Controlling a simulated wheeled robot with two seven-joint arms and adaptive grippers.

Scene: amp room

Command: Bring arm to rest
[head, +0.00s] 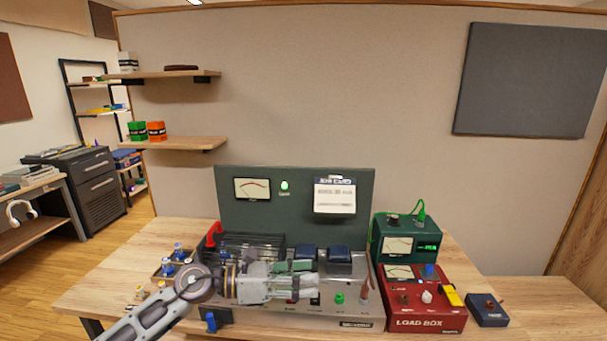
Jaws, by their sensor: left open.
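My left arm (155,315) comes in from the lower left and reaches across the front of the amplifier chassis (345,312). My left gripper (305,278) points right over the chassis. Its jaws are open, and I see nothing held between them. It hides part of the chassis top and front panel. I cannot tell whether it touches the chassis. My right gripper is not in view.
The wooden table (105,276) carries a dark green meter panel (236,211) behind the chassis. To the right stand a green meter box (380,228), a red load box (432,318) and a small blue box (487,310).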

